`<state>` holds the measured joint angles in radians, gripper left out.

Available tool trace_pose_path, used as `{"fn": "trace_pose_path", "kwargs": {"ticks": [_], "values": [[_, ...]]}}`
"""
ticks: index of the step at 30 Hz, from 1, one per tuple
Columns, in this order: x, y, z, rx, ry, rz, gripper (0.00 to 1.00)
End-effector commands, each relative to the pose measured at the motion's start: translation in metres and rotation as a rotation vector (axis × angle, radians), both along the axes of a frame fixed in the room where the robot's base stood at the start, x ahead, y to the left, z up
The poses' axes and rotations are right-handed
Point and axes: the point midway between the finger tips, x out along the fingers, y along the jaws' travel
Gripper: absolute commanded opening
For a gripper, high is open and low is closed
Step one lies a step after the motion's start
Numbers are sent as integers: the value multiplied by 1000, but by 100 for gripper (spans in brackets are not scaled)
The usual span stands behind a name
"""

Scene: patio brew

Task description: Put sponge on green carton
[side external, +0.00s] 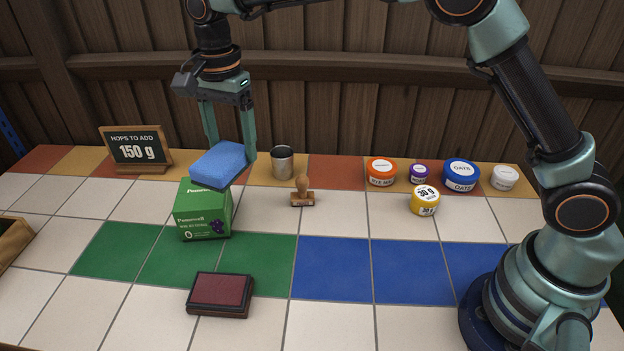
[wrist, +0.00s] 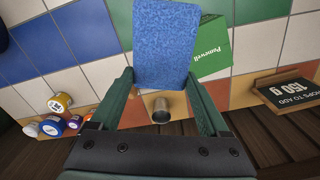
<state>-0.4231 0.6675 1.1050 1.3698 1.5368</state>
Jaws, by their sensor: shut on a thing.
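The blue sponge (side external: 221,164) is held between the fingers of my gripper (side external: 229,158), which is shut on it. The green carton (side external: 203,213) stands upright on the tiled table, directly below the sponge in the side view. The sponge overlaps the carton's top there, so I cannot tell whether they touch. In the wrist view the sponge (wrist: 165,42) lies between my fingertips (wrist: 163,84), and the carton (wrist: 212,48) shows to its right, partly hidden behind it.
A metal cup (side external: 282,162) and a wooden stamp (side external: 303,192) stand right of the carton. A dark red ink pad (side external: 220,294) lies in front. A chalkboard sign (side external: 136,149) stands behind left. Several lidded jars, including a yellow one (side external: 425,201), stand at right. The blue tiles are clear.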

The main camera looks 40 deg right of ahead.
Motion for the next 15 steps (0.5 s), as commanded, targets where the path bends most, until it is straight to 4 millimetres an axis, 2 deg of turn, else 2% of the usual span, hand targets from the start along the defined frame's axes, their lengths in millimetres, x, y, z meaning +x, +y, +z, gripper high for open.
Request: {"fn": "trace_pose_path", "kwargs": {"ticks": [9,15], "values": [[21,12,-11,0,0,-541,28],[28,16,-15,-1,1,-766,28]]}}
